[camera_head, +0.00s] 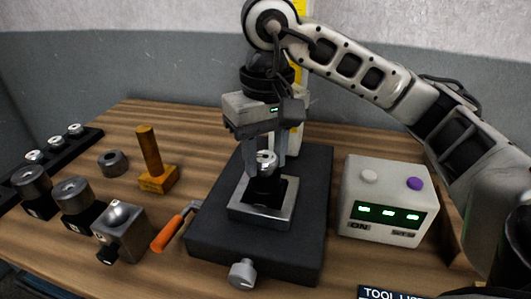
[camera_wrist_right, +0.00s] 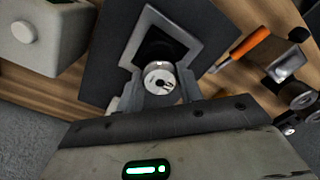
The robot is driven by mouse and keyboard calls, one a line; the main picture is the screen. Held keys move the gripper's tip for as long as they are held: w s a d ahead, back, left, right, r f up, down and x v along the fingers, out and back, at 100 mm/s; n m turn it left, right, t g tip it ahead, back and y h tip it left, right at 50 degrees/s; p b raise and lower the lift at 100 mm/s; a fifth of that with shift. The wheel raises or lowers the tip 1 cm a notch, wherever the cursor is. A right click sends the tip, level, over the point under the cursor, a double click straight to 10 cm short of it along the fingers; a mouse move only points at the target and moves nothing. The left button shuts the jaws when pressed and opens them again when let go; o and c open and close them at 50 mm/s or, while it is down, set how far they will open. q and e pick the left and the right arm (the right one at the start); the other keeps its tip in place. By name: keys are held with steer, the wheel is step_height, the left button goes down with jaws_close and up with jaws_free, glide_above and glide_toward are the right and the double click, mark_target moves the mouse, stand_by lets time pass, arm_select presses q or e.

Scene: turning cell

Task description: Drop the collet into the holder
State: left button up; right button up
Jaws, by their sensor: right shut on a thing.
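The small silver collet (camera_head: 265,157) is between the fingertips of my right gripper (camera_head: 264,162), which points down and is shut on it. In the right wrist view the collet (camera_wrist_right: 158,79) shows its round slotted end face between the fingers. The black holder (camera_head: 264,188) stands directly below, in a grey square fixture (camera_head: 241,213) on a dark base plate. The fingers and collet partly cover the holder. I cannot tell whether the collet is in its mouth or just above it. My left gripper is not in view.
A white box with green lights (camera_head: 388,200) stands right of the base plate (camera_head: 313,215). An orange-handled tool (camera_head: 172,232), a metal block (camera_head: 122,230), a wooden-handled stamp (camera_head: 152,165), a dark ring (camera_head: 112,162) and black holders (camera_head: 75,195) stand left. A knob (camera_head: 242,273) projects in front.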

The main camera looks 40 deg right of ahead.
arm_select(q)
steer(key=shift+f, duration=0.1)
arm_select(e)
steer(key=o, duration=1.1)
steer(key=shift+f, duration=0.1)
steer(key=shift+o, duration=0.2)
steer(key=shift+r, duration=0.35)
arm_select(q)
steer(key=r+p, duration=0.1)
steer(key=p, duration=0.1)
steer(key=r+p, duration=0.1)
steer(key=p, duration=0.2)
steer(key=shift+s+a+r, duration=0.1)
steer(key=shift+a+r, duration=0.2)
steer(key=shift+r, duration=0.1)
arm_select(e)
step_height(320, 180, up, 15)
steer(key=shift+d+r, duration=0.15)
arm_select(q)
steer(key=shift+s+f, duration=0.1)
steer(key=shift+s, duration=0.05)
